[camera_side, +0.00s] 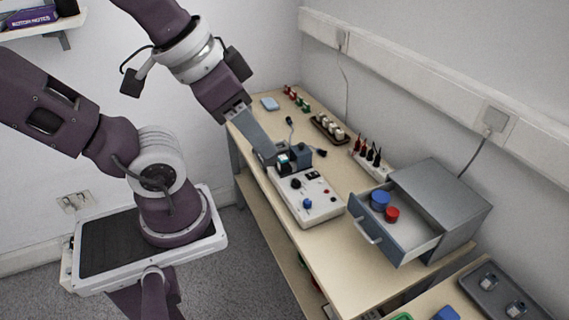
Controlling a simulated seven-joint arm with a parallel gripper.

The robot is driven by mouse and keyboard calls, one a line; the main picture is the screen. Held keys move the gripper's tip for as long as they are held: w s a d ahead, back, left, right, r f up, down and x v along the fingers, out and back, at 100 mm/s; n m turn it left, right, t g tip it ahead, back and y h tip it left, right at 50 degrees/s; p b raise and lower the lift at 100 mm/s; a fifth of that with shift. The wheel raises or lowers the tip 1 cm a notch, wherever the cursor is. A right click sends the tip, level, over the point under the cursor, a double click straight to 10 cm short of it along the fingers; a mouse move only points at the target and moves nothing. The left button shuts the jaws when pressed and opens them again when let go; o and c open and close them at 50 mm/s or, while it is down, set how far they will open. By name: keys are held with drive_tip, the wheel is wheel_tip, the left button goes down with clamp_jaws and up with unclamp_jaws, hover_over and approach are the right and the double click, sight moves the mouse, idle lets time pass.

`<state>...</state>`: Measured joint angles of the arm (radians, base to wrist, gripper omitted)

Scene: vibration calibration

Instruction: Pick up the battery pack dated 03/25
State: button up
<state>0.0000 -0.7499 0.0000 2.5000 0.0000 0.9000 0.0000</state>
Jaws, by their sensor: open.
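My gripper (276,155) is open and reaches down to the far end of a light grey instrument (316,205) with knobs on the workbench. A small dark piece with a white and light-blue patch (283,162) sits right at the fingertips. I cannot tell whether it is a battery pack, or whether the fingers touch it. A dark blue-grey block (302,152) stands just right of it. No date marking is readable, so I cannot identify the pack dated 03/25.
A grey cabinet (445,200) has its drawer (400,240) open, holding a blue round piece (379,199) and a red one (392,214). Racks of small parts (330,128) and red and black probes (370,155) line the wall side. A grey tray (490,300) lies front right.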

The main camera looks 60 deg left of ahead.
drive_tip(key=shift+c, duration=0.2)
drive_tip(key=shift+c, duration=0.9)
